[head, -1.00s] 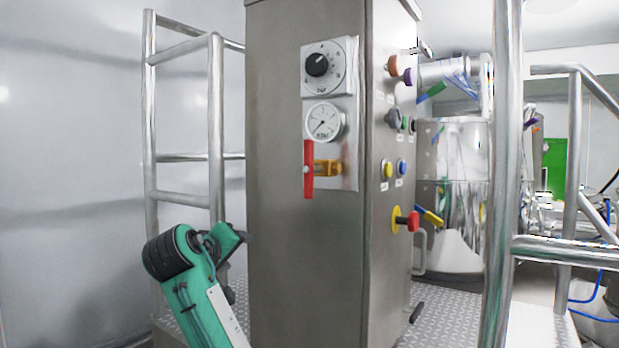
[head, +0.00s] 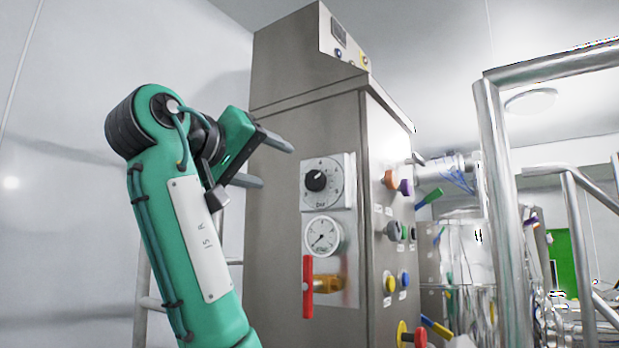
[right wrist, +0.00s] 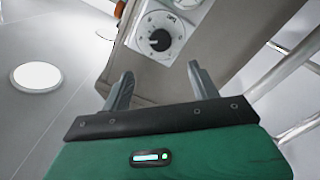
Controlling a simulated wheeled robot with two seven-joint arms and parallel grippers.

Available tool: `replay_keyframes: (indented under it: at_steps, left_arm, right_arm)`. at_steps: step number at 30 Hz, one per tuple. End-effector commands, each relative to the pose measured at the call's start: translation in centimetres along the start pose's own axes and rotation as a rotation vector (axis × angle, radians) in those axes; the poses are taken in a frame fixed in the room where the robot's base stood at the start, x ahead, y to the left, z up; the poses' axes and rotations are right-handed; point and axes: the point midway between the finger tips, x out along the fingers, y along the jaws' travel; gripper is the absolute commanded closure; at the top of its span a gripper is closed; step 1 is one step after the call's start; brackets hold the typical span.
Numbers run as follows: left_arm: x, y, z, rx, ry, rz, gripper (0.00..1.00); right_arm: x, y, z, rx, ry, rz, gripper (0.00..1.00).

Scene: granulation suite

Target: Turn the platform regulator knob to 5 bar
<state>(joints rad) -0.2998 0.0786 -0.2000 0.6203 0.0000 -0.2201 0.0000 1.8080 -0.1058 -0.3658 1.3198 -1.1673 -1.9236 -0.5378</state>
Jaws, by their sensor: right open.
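The black regulator knob (head: 316,180) sits on a white dial plate (head: 337,198) marked "bar" on the grey cabinet. In the right wrist view the knob (right wrist: 160,40) shows ahead of the fingers, upper middle. Below the dial in the head view is a round pressure gauge (head: 323,236). My right gripper (head: 277,164) is open and empty, up and left of the knob in the head view. Its two fingers (right wrist: 161,88) are apart and do not touch the knob. The knob's exact setting is too small to read. My left gripper is not in view.
A red-handled valve (head: 308,287) with a brass body sits below the gauge. Coloured buttons and knobs, such as a yellow button (head: 390,284), line the cabinet's right side. Steel railings (head: 500,200) stand to the right, and a ladder-like rail (head: 150,303) at lower left.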

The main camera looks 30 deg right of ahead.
Motion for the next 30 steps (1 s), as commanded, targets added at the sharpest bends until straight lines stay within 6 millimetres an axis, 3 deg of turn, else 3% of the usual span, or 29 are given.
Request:
replay_keyframes:
  at_steps: [15,21,30]
  left_arm:
    - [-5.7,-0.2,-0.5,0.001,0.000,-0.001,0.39]
    - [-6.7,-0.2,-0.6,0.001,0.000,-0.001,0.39]
    - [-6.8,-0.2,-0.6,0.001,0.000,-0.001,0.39]
  right_arm:
    - [10.2,0.2,-0.3,-0.002,-0.002,0.001,0.39]
    - [12.4,0.0,-0.1,-0.002,-0.001,-0.001,0.39]
    - [13.0,-0.1,0.0,-0.001,0.001,-0.001,0.39]
